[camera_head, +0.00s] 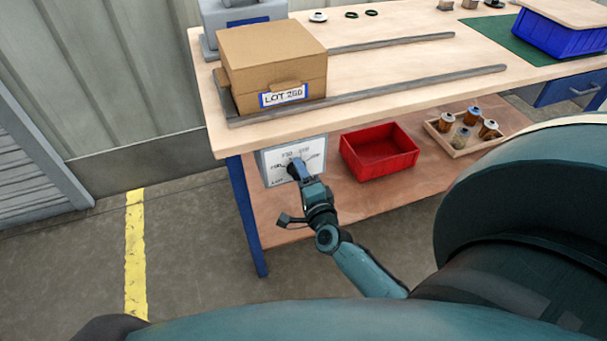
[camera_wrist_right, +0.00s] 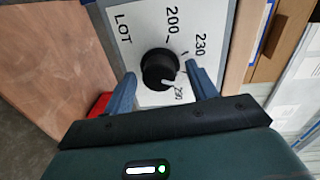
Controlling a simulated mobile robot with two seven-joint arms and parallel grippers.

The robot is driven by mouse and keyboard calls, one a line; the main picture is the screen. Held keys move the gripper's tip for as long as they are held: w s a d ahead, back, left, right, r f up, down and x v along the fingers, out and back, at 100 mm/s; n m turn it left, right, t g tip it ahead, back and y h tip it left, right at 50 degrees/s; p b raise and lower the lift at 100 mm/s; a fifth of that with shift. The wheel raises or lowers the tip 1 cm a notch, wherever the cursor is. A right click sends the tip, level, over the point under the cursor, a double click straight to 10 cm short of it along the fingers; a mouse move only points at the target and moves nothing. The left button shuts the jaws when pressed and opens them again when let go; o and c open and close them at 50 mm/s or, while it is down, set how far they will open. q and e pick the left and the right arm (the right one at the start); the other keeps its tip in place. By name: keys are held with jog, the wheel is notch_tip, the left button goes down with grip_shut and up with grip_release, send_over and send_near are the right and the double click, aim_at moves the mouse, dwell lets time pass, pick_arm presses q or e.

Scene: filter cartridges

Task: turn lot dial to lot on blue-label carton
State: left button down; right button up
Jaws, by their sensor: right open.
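The lot dial is a black round knob (camera_wrist_right: 158,68) on a pale panel (camera_head: 283,178) under the table's left end. In the right wrist view the panel carries "LOT", "200", "230" and a partly covered number that looks like 260 or 290. A white mark at the knob's lower right lies near that number. My right gripper (camera_wrist_right: 160,72) is open, one finger on each side of the knob, with gaps visible; its depth is unclear. It also shows in the head view (camera_head: 298,168), hiding the knob. The brown carton (camera_head: 270,55) bears a blue-bordered label (camera_head: 284,95) that seems to read LOT 260.
A red bin (camera_head: 380,150) and a wooden tray (camera_head: 440,138) of several cartridges stand on the lower shelf, right of the panel. Grey rails (camera_head: 400,85) run along the tabletop. A blue table leg (camera_head: 246,215) stands left of my right gripper. A blue bin (camera_head: 555,38) sits at the far right.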

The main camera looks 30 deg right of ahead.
pick_arm(q)
jog(key=shift+d+f, duration=0.1)
jog(key=shift+d, duration=0.05)
pick_arm(e)
jog(key=v, duration=1.3)
jog(key=shift+r, duration=0.1)
jog(key=s+a+r+n+g+y, duration=0.2)
jog(key=s+a+r+n+y, duration=0.15)
jog(key=a+n, duration=0.5)
jog(key=s+a+r+n+g+y, duration=0.2)
jog(key=a+n+y, duration=0.3)
jog(key=n, duration=0.7)
pick_arm(q)
jog(key=r+p, duration=0.1)
jog(key=p, duration=0.4)
jog(key=r+g+p, duration=0.1)
jog(key=r+p, duration=0.1)
jog(key=p, duration=0.2)
jog(key=a+r+m+g+y+p, duration=0.1)
jog(key=p, duration=0.4)
jog(key=shift+s+r+p, duration=0.1)
jog(key=shift+r+p, duration=0.2)
pick_arm(e)
jog(key=r, duration=0.1)
jog(key=r+n+g, duration=0.1)
jog(key=r, duration=0.1)
jog(key=r+n+g+h, duration=0.1)
jog(key=r, duration=0.1)
jog(key=shift+s+d, duration=0.2)
jog(key=shift+s, duration=0.15)
